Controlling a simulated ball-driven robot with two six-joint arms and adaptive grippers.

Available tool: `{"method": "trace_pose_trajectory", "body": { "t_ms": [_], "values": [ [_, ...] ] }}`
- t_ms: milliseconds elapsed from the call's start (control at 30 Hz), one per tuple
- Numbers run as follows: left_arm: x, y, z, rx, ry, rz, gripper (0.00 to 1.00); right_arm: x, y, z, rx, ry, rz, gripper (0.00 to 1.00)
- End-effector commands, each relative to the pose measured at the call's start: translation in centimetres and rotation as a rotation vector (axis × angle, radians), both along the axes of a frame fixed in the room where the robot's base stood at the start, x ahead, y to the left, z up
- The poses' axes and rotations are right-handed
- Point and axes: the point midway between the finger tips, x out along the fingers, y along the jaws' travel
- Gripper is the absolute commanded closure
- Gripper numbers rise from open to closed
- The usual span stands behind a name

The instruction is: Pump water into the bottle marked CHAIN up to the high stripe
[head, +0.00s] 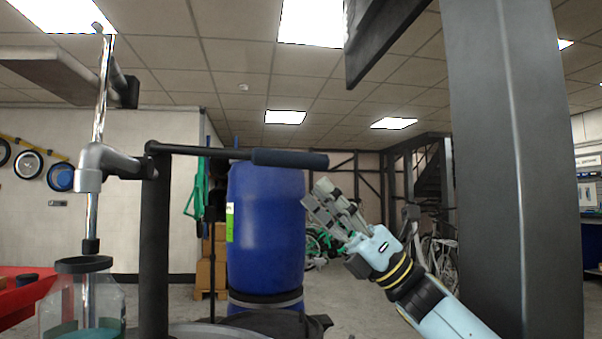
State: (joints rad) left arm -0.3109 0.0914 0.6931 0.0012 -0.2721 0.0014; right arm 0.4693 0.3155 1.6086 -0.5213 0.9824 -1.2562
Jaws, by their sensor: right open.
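A clear bottle (52,312) with a black collar stands at the lower left. Teal liquid shows low in it, and its bottom is cut off by the frame. No CHAIN mark or stripe can be read on it. A metal spout (90,180) with a shiny tube reaches down to the bottle's mouth. The pump's black post (154,240) carries a lever with a dark blue grip (290,158), which lies about level. My right gripper (316,200) is open and empty, just below the grip's right end, apparently apart from it. My left gripper is out of view.
A large blue drum (265,215) stands behind the pump lever. A thick grey column (510,170) rises at the right. A red surface (22,297) is at the far left. Bicycles (440,240) stand at the back.

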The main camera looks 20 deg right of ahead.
Motion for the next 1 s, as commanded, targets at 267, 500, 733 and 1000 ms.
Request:
{"method": "trace_pose_trajectory", "body": {
  "t_ms": [267,500,733,1000],
  "values": [
    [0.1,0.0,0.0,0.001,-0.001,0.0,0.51,-1.1,-2.4,-2.8,-0.001,0.0,0.0,0.51],
    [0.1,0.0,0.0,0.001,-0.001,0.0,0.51,-1.2,-2.6,-3.0,0.001,-0.002,0.0,0.51],
    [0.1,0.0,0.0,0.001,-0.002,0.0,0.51,-1.2,-2.6,-3.0,0.001,-0.001,0.0,0.51],
    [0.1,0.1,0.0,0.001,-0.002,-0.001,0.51,-1.2,-2.5,-3.0,0.001,-0.001,0.0,0.51]
  ]
}}
